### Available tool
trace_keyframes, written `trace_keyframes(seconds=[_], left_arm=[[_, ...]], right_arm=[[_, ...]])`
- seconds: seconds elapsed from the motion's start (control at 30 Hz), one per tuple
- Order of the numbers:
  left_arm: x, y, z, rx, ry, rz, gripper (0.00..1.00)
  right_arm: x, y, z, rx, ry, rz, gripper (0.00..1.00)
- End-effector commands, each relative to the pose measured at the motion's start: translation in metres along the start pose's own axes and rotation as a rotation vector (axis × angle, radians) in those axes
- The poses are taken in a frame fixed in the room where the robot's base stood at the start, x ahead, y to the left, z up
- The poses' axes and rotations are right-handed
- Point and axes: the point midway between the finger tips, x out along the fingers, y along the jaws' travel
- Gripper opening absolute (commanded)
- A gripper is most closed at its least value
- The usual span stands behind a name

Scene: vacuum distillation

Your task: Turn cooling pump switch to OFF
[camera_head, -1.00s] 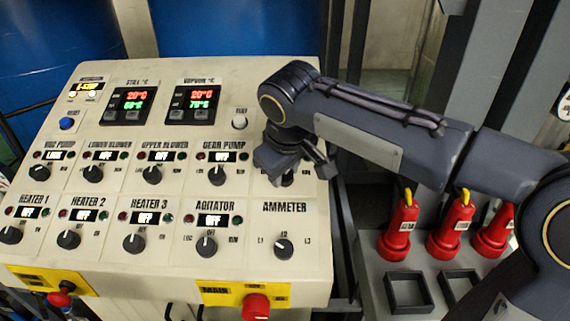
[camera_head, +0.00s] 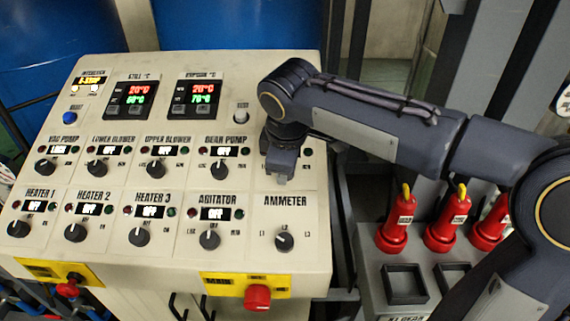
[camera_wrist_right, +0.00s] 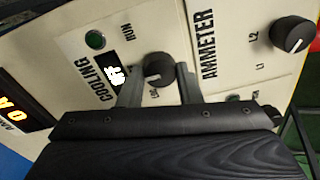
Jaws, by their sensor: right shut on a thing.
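The cooling pump switch (camera_wrist_right: 158,70) is a dark round knob on the cream panel. In the right wrist view it sits between the two fingers of my right gripper (camera_wrist_right: 160,77), which is shut on it. Its label reads "COOLING", with the rest cut off by a finger. A small white lit display (camera_wrist_right: 117,76) beside it is too blurred to read. "RUN" is printed near a green lamp (camera_wrist_right: 95,39). In the head view my right gripper (camera_head: 281,168) covers this switch, right of the gear pump knob (camera_head: 220,170). My left gripper is not in view.
The ammeter knob (camera_head: 284,238) is just below my right gripper. Heater and agitator knobs fill the lower row of the panel (camera_head: 262,270). A red main switch (camera_head: 257,297) sticks out at the front. Red plugs (camera_head: 397,222) stand to the right, under my right arm.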

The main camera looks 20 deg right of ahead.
Motion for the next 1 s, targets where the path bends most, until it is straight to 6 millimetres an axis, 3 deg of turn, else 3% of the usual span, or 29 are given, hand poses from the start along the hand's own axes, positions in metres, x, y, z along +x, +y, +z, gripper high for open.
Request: trace_keyframes(seconds=[0.4,0.43,0.57,0.87,1.0], left_arm=[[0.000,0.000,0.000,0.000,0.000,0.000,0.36],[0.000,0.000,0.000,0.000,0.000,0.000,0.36],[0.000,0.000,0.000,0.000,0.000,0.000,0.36],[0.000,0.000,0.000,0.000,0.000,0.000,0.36],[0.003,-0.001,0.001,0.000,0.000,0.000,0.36]], right_arm=[[-0.001,0.000,-0.001,-0.006,0.003,0.001,0.09],[-0.001,0.000,-0.001,-0.005,0.002,0.001,0.35],[-0.001,0.000,-0.001,-0.005,0.002,0.001,0.52],[-0.002,0.000,0.000,-0.005,0.001,0.001,0.53],[-0.015,0.000,-0.001,-0.005,0.004,0.003,0.53]])
